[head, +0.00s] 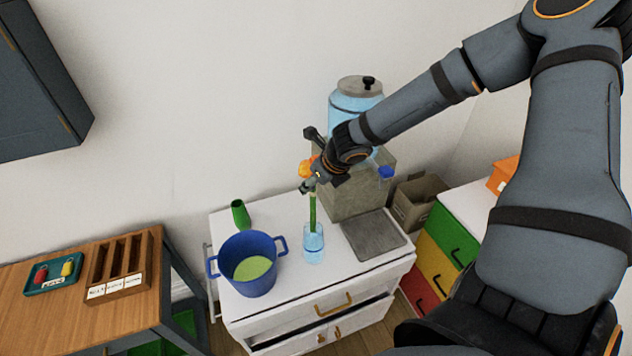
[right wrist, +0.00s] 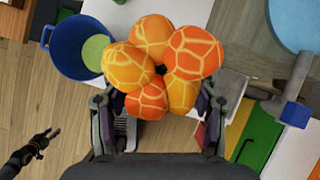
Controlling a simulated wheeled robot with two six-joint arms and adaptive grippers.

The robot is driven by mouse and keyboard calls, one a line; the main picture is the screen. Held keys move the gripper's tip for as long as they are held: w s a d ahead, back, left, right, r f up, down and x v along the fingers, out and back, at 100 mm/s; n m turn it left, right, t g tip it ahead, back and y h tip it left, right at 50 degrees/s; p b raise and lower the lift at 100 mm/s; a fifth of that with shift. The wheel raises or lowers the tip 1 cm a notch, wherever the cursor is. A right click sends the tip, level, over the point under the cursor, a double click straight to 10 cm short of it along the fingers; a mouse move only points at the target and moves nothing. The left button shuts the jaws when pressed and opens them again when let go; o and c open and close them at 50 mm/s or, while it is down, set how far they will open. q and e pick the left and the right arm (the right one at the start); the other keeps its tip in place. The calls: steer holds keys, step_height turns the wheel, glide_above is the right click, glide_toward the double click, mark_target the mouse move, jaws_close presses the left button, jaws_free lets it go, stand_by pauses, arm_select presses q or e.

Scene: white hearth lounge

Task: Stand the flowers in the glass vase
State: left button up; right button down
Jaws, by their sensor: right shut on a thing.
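The orange flowers (right wrist: 160,65) have yellow-veined round heads and a green stem (head: 312,212). My right gripper (head: 312,180) is shut on the flowers and holds them upright above the white cabinet. The glass vase (head: 313,250) is pale blue and clear, standing upright on the cabinet top. The stem's lower end overlaps the vase's mouth in the head view; I cannot tell for certain whether it is inside. The vase is hidden behind the flower heads in the right wrist view. My left gripper (right wrist: 40,145) shows small at the lower left there, its fingers apart and empty.
A blue pot (head: 240,285) stands close left of the vase, with a green cup (head: 241,214) behind it. A water dispenser (head: 345,190) on a grey block and a grey tray (head: 372,240) are at the right. A wooden table (head: 60,310) is at the left.

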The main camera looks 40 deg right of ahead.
mark_target(315, 205)
steer(key=shift+f+b, duration=3.4)
steer(key=shift+f, duration=1)
steer(key=shift+c, duration=1.5)
jaws_free()
steer(key=shift+r, duration=0.15)
step_height(315, 205, up, 10)
steer(key=shift+f, duration=0.1)
steer(key=shift+f, duration=0.1)
